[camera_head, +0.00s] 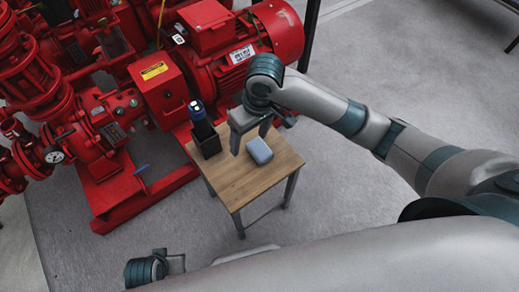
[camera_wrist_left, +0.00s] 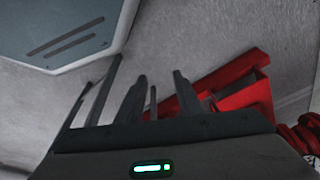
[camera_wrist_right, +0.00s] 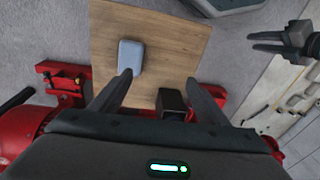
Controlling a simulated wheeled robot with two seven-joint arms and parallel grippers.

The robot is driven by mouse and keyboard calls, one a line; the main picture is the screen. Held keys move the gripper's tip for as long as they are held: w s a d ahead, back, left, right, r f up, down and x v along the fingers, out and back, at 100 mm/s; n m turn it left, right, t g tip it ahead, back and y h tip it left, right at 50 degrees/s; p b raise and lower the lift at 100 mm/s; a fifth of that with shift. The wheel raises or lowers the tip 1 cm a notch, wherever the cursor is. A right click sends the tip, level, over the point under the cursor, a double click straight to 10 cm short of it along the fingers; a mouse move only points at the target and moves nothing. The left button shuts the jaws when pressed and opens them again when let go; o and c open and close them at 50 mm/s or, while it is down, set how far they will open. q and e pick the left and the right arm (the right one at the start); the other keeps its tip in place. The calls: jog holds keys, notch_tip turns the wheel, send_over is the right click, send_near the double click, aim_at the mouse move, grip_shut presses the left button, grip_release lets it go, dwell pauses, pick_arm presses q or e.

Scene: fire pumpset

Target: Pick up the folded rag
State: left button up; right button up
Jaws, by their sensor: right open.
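The folded rag (camera_head: 259,151) is a small blue-grey pad with rounded corners. It lies flat on a small wooden table (camera_head: 236,188), and it also shows in the right wrist view (camera_wrist_right: 131,56). My right gripper (camera_head: 250,141) is open and empty, pointing down above the table. In the right wrist view (camera_wrist_right: 158,80) one fingertip overlaps the rag's lower edge, and the rag is not between the fingers. I cannot tell the height gap. My left gripper (camera_head: 174,264) is open and empty, low in the picture and away from the table.
A black holder (camera_head: 206,141) with a dark bottle-like item (camera_head: 198,115) in it stands at the table's back left corner, close to my right gripper. Red pump machinery (camera_head: 165,85) fills the space behind and left. Grey floor (camera_head: 400,70) is clear to the right.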

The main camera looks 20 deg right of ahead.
pick_arm(q)
notch_tip(320, 180, down, 3)
jog(key=shift+s+r, duration=0.15)
jog(key=shift+r, duration=0.05)
pick_arm(e)
jog(key=shift+m+h, duration=0.4)
jog(key=shift+h, duration=0.5)
jog(key=w+d+r, duration=0.1)
jog(key=d, duration=0.1)
jog(key=w+d+r, duration=0.1)
jog(key=w+r, duration=0.1)
jog(key=shift+d+r, duration=0.2)
jog(key=shift+d, duration=0.2)
pick_arm(q)
jog(key=v, duration=0.1)
jog(key=b+v, duration=0.1)
jog(key=v, duration=0.3)
jog(key=shift+w+d+r+b, duration=0.1)
jog(key=shift+w+d+b, duration=0.05)
jog(key=shift+w+b, duration=0.25)
pick_arm(e)
send_over(260, 152)
notch_tip(260, 152, down, 12)
jog(key=shift+f, duration=0.15)
jog(key=shift+s, duration=0.1)
